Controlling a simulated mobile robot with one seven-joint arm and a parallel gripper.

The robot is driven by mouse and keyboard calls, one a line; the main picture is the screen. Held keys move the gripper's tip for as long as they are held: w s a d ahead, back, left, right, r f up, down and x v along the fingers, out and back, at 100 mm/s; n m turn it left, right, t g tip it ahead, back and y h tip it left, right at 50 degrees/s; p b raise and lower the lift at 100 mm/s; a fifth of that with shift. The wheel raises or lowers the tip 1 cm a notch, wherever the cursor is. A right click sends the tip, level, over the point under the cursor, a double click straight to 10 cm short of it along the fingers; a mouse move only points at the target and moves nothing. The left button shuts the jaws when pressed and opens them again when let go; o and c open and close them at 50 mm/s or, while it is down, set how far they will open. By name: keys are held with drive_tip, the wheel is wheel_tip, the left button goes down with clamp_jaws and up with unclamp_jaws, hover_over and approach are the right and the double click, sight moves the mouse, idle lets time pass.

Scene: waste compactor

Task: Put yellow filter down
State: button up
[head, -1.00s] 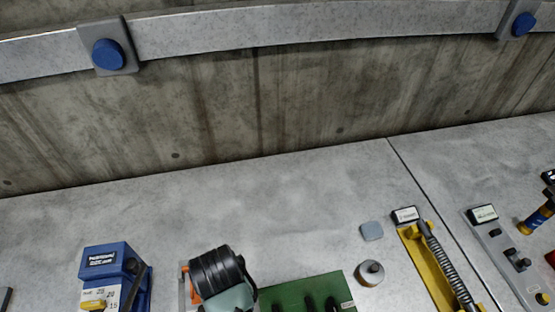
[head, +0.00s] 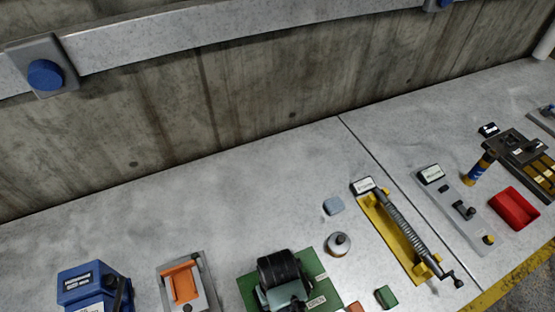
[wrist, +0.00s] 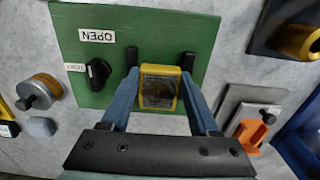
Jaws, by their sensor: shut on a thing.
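The yellow filter (wrist: 158,88), a small yellow frame with a dark mesh face, sits between the blue fingers of my gripper (wrist: 159,77) in the wrist view. My gripper is shut on it. The filter is in front of a green panel (wrist: 75,22), between two black posts; I cannot tell whether it touches the panel. In the head view my gripper (head: 283,290) is over the green panel (head: 246,290), and my wrist hides the filter.
The panel carries a black knob (wrist: 97,72) and an OPEN label. Beside it are a round metal weight (head: 338,244), a grey block (head: 333,206), an orange-and-grey fixture (head: 183,284) and a blue box (head: 90,285). A yellow crank device (head: 405,240) stands to the right. The counter behind is clear.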

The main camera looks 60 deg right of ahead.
drive_tip(key=shift+f, duration=0.7)
drive_tip(key=shift+f, duration=0.3)
drive_tip(key=shift+s+a+f+b, duration=0.15)
drive_tip(key=shift+s+f+b, duration=0.05)
drive_tip(key=shift+f+b, duration=0.15)
drive_tip(key=o, duration=1.4)
drive_tip(key=shift+o, duration=0.2)
wheel_tip(320, 180, up, 13)
drive_tip(key=shift+w+r, duration=0.15)
drive_tip(key=shift+w, duration=0.05)
